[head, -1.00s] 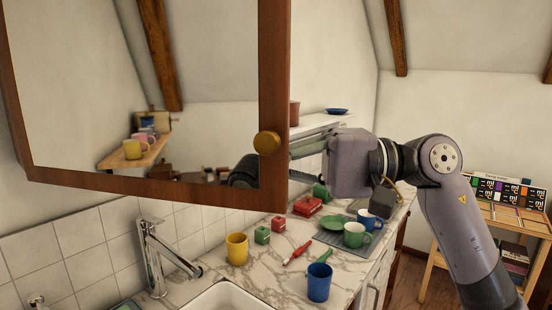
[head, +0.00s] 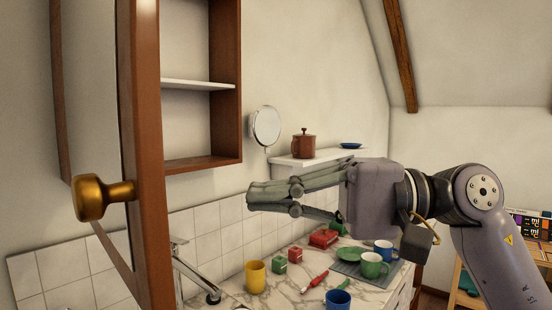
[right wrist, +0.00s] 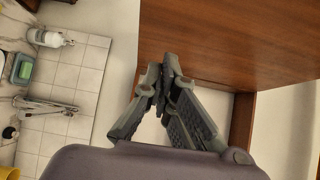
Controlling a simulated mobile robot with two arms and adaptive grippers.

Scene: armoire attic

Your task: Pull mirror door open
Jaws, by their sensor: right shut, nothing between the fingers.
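The mirror door (head: 146,120) stands swung open and shows nearly edge-on in the head view. Its brass knob (head: 104,198) sticks out to the left. The wall cabinet (head: 226,120) behind it is open, with a white shelf (head: 197,85) inside. My right gripper (head: 254,197) is to the right of the door and below the cabinet, apart from the knob. In the right wrist view its fingers (right wrist: 163,82) are together with nothing between them, and a brown wooden panel (right wrist: 225,40) lies beyond. My left gripper is not in view.
A round mirror (head: 266,125) and a wall shelf with a brown pot (head: 304,144) are behind my right gripper. Below, the marble counter holds a yellow mug (head: 255,274), a blue mug (head: 338,299), a green mug (head: 372,265) and a red box (head: 323,238). A faucet (head: 190,265) stands at left.

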